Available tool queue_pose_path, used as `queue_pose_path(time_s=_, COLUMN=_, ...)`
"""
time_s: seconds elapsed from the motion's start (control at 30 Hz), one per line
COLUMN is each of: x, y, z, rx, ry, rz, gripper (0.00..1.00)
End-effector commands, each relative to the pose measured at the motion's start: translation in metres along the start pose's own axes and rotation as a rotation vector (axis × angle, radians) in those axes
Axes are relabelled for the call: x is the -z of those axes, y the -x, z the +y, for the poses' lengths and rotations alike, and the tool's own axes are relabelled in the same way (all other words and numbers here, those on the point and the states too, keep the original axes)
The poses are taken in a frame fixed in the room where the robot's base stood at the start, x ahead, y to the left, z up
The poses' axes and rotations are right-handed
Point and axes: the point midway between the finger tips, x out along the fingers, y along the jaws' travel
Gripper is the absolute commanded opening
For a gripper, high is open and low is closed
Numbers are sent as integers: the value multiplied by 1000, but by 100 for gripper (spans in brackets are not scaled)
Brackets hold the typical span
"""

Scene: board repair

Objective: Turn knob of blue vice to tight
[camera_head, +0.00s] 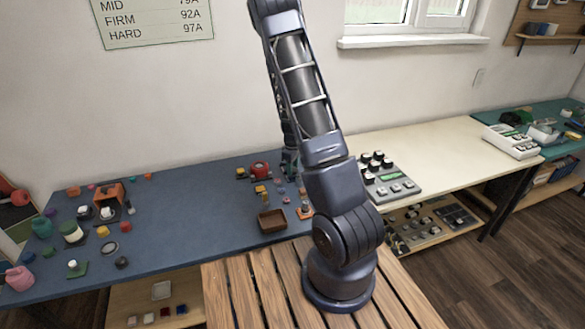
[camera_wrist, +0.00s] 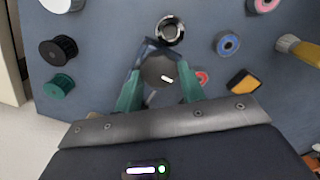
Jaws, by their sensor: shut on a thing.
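In the wrist view, a round dark knob (camera_wrist: 157,72) with a short white mark sits between the green fingers of my gripper (camera_wrist: 160,82). The fingers are shut on the knob's sides. The white mark points toward the lower right in that view. A dark blue piece of the vice (camera_wrist: 150,44) shows just beyond the knob; most of the vice is hidden under the knob and fingers. In the head view, my gripper (camera_head: 290,163) is down at the blue table, partly behind my arm, and I cannot make out the vice or knob there.
A silver ring-shaped part (camera_wrist: 170,29) stands close beyond the knob. A red ring (camera_wrist: 202,77) lies close to the right finger, with a yellow-and-black block (camera_wrist: 243,82) farther right. A brown tray (camera_head: 271,221) lies near the front edge of the blue table (camera_head: 190,200).

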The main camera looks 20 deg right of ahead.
Motion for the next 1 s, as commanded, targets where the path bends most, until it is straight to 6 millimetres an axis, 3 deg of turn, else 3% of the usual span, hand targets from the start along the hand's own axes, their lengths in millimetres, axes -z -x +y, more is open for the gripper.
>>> queue_pose_path(time_s=1.0, x=-2, y=0, z=2, rx=1, ry=-895, rz=-2, gripper=17)
